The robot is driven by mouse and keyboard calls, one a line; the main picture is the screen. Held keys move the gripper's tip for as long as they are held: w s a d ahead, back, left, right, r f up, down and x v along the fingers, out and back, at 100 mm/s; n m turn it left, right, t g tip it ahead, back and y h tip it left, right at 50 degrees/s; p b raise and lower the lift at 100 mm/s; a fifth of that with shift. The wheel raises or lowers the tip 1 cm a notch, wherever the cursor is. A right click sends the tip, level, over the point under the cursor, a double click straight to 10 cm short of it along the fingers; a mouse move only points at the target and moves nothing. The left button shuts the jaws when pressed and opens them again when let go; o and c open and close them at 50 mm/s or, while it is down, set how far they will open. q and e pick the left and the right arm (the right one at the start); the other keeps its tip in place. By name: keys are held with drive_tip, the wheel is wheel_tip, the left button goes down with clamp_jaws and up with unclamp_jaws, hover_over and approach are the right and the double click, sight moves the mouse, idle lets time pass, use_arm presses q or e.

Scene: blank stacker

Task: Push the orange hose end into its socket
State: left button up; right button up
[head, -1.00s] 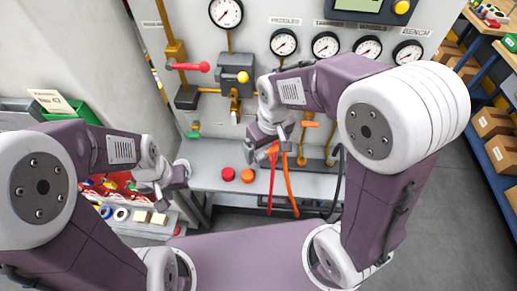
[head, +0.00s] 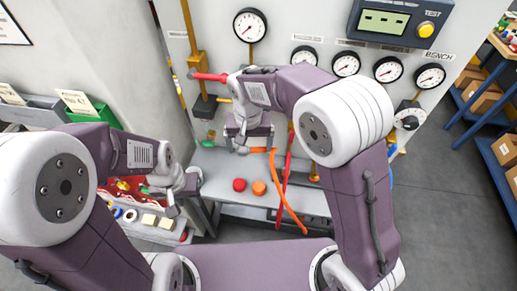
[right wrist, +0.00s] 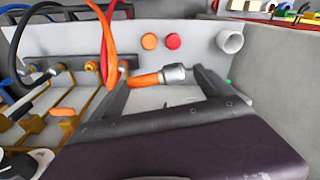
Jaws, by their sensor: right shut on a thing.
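My right gripper (head: 242,148) is shut on the orange hose end, low in front of the panel and above the bench. In the right wrist view the orange hose end (right wrist: 146,80) lies sideways between the two fingers, its silver metal tip (right wrist: 175,73) pointing right. The orange hose (head: 287,205) hangs from the gripper down over the bench front. I cannot make out with certainty which fitting is its socket. My left gripper (head: 174,208) is off to the left, by the parts shelf; its jaws are too small to judge.
A red cap (head: 239,185) and an orange cap (head: 259,188) lie on the grey bench (head: 218,165). A red hose (head: 287,165) hangs close to the orange one. A white open tube (right wrist: 229,41) shows in the right wrist view. A red-handled valve (head: 210,77) is above my right gripper.

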drive_tip(key=shift+s+d+f+n, duration=0.2)
drive_tip(key=shift+f+n, duration=0.25)
drive_tip(key=shift+n, duration=0.35)
drive_tip(key=s+d+f+n, duration=0.1)
drive_tip(key=d+f+n, duration=0.1)
drive_tip(key=n, duration=0.5)
drive_tip(key=s+d+f+n+g+y, duration=0.1)
drive_tip(key=d+f+n, duration=0.1)
drive_tip(key=f+n, duration=0.3)
drive_tip(key=n, duration=0.3)
drive_tip(key=shift+f+n, duration=0.25)
drive_tip(key=shift+n, duration=0.05)
drive_tip(key=shift+s, duration=0.1)
drive_tip(key=s+d+m+t+h, duration=0.1)
drive_tip(key=s+d+m, duration=0.2)
drive_tip(key=d+m, duration=1.1)
drive_tip(key=m, duration=0.3)
drive_tip(key=shift+s+d, duration=0.15)
drive_tip(key=shift+d, duration=0.1)
